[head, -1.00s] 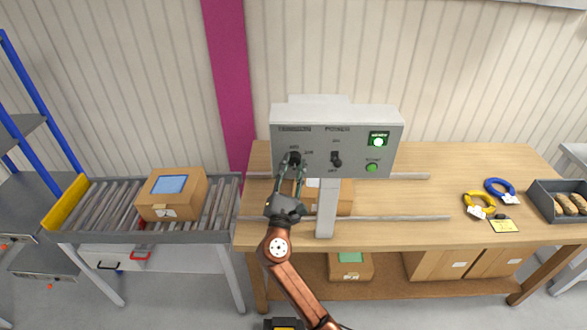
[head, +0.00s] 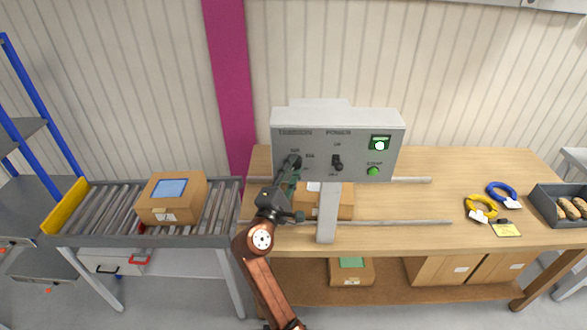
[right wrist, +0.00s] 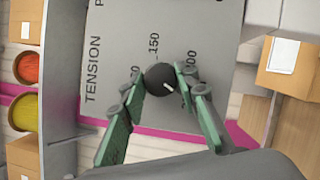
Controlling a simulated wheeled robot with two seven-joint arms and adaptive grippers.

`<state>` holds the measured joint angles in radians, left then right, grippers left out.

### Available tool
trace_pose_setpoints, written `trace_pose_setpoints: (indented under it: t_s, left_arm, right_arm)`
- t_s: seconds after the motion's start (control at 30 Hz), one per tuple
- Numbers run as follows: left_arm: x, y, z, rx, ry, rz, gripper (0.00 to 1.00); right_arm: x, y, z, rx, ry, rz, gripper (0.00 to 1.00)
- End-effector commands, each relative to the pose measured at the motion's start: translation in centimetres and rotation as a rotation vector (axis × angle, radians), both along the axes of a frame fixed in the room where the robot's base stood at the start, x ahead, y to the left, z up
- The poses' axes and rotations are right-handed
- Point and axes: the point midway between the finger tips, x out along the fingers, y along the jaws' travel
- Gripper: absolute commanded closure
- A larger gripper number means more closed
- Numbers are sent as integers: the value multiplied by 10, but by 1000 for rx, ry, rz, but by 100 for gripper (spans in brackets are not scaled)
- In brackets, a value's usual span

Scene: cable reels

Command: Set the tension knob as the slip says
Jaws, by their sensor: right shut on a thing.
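The grey control box (head: 300,118) stands on a post over the bench. Its black tension knob (right wrist: 157,79) sits between the fingertips of my right gripper (head: 289,168), shut on it; the gripper also shows in the right wrist view (right wrist: 160,77). The knob's white mark points to the lower right in the wrist view, away from the "150" label. The labels on either side are partly hidden by the fingers. A yellow slip (head: 507,230) lies at the bench's right; its writing is too small to read. My left gripper is out of view.
The box also carries a power switch (head: 337,162), a green button (head: 373,171) and a lamp (head: 379,145). A cardboard box (head: 345,200) sits behind the post. Yellow (head: 480,207) and blue (head: 500,192) cable rings lie right. A roller conveyor (head: 110,209) stands left.

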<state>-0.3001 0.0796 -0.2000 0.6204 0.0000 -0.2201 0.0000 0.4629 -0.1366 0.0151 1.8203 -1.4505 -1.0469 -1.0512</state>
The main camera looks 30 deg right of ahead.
Motion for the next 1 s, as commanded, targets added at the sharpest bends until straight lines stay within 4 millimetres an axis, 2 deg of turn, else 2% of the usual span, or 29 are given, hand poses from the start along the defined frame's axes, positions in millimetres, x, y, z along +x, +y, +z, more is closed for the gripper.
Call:
trace_pose_setpoints:
  t_s: [0.53, 0.57, 0.8, 1.0]
  left_arm:
    - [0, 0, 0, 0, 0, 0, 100]
    - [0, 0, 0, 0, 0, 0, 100]
    - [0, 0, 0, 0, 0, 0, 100]
    - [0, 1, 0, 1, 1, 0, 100]
  right_arm:
    - [0, 0, 0, 20, -11, 0, 95]
    - [0, 0, 0, 20, -11, 0, 69]
    - [0, 0, 0, 20, -12, 0, 53]
    - [0, 0, 0, 20, -12, 0, 53]
